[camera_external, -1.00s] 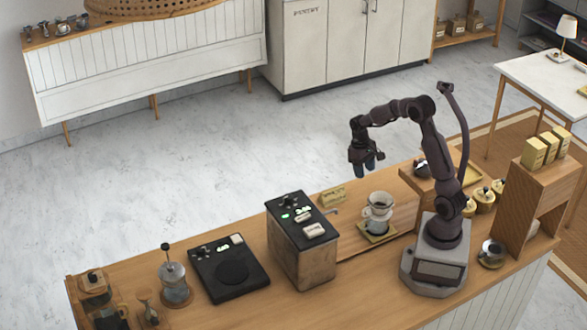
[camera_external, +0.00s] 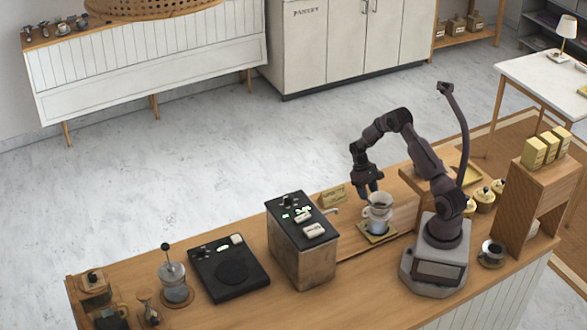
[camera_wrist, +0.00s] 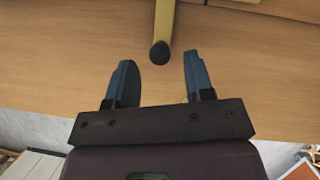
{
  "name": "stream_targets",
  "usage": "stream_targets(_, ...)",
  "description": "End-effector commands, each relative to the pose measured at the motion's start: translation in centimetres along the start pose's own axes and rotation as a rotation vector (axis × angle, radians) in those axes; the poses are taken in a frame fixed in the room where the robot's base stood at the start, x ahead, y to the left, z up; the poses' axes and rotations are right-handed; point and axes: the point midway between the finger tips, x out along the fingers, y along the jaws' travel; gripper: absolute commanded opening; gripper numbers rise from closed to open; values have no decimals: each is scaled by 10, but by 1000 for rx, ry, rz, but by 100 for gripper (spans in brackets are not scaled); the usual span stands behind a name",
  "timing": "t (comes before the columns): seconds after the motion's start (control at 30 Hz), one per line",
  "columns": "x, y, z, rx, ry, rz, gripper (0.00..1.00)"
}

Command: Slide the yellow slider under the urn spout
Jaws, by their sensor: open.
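The yellow slider (camera_external: 364,237) is a flat plate on the wooden counter, with a glass dripper set (camera_external: 377,214) standing on it. In the wrist view, a yellow bar (camera_wrist: 164,20) ending in a dark round knob (camera_wrist: 160,53) points toward my gripper. The urn (camera_external: 303,258) is a box with a dark top, left of the slider, and its metal spout (camera_external: 331,211) sticks out on the right. My gripper (camera_external: 370,190) is open and empty, close beside the dripper's top. In the wrist view my gripper (camera_wrist: 156,62) has the knob between its blue fingertips in the picture; depth is unclear.
A small sign (camera_external: 333,196) stands behind the spout. A black scale (camera_external: 229,268) and a glass press (camera_external: 173,280) stand farther left. A wooden shelf (camera_external: 530,195) with yellow boxes and a cup (camera_external: 492,250) are at the right.

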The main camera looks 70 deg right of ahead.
Motion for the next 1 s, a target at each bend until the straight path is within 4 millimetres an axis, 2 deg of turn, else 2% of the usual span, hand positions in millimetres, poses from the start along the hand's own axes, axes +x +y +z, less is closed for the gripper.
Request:
stream_targets(0.1,20,0,1,0,-3,-1,48)
stream_targets(0.23,32,0,0,0,-2,-1,48)
stream_targets(0.6,38,0,0,0,0,0,48)
stream_targets(0.67,38,0,0,0,0,0,37)
stream_targets(0.8,38,0,0,0,1,0,5)
stream_targets(0.83,38,0,0,0,1,0,0)
stream_targets(1.0,38,-1,0,-1,1,0,0)
